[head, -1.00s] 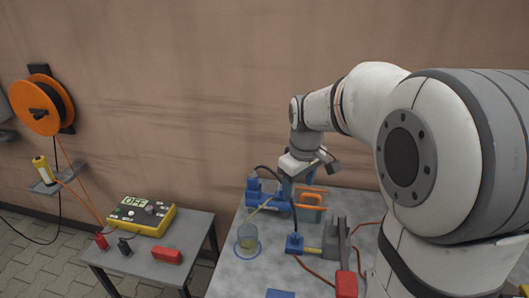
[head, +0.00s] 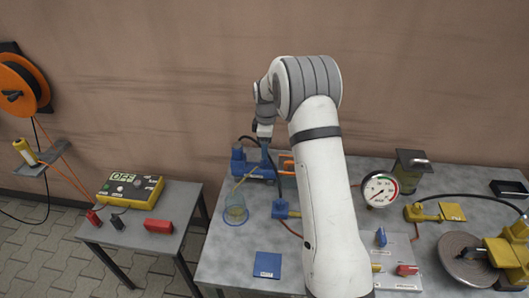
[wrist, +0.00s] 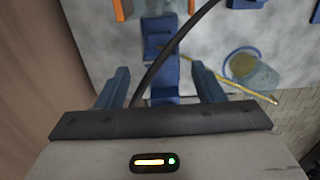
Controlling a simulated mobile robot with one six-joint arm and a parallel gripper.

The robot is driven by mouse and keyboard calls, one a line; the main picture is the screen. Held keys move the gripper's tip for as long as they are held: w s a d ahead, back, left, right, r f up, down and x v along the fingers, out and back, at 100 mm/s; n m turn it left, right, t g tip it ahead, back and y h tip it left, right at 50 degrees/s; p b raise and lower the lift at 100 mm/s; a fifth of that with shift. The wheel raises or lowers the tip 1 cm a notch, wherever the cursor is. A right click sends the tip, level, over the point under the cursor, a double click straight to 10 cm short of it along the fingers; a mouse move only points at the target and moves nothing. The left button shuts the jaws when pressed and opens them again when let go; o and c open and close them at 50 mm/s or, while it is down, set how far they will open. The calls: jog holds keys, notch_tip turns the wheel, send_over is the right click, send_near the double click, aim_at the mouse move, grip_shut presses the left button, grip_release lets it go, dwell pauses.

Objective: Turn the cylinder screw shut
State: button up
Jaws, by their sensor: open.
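A blue cylinder (head: 247,165) lies at the back left of the grey table, with a black hose and a pale yellow tube running from it. It also shows in the wrist view as blue blocks (wrist: 160,50) under and between my fingers. My gripper (head: 265,147) is above its right part in the head view. In the wrist view my gripper (wrist: 160,67) has its two blue fingers spread apart, with no grasp visible. The black hose crosses in front of the cylinder. I cannot make out the screw itself.
A clear cup (head: 236,211) stands left of my arm; the yellow tube reaches it. A blue block (head: 280,208) with a hose, a blue plate (head: 267,264) and a gauge (head: 380,189) stand nearby. A yellow OFF box (head: 131,188) sits on the side table.

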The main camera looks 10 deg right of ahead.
jog(key=shift+f, duration=2)
jog(key=shift+c, duration=0.5)
